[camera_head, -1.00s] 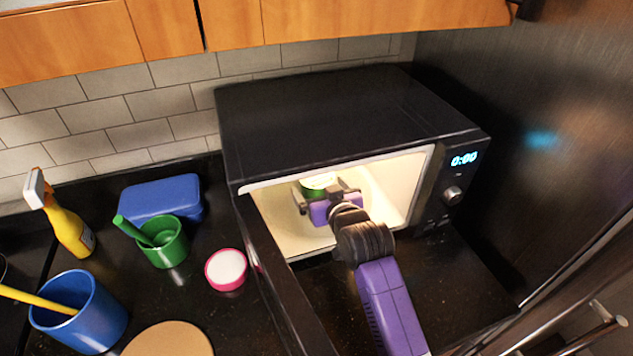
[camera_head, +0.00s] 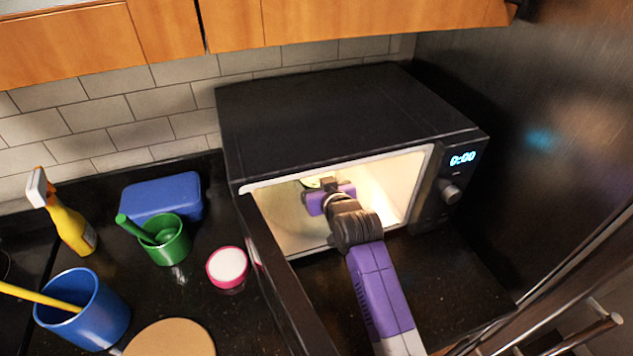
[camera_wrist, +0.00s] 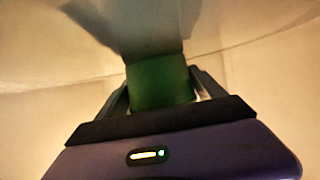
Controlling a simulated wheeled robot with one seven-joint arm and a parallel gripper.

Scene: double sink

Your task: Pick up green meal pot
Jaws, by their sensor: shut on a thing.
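The green meal pot (camera_wrist: 160,82) is inside the open microwave (camera_head: 340,115). In the wrist view its green side stands between my gripper's two dark fingers (camera_wrist: 163,90), one at each side. My gripper (camera_head: 318,188) reaches into the microwave and is shut on the pot. In the head view only a small part of the pot (camera_head: 312,183) shows, just under the top edge of the opening. A blurred grey-green shape appears beyond it in the wrist view. I cannot tell whether the pot touches the microwave floor.
The open microwave door (camera_head: 275,275) stands left of my arm. On the counter left of it are a pink-rimmed bowl (camera_head: 227,266), a green mug (camera_head: 168,245), a blue box (camera_head: 165,195), a blue pot (camera_head: 85,315) and a yellow spray bottle (camera_head: 72,225). A dark fridge stands at the right.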

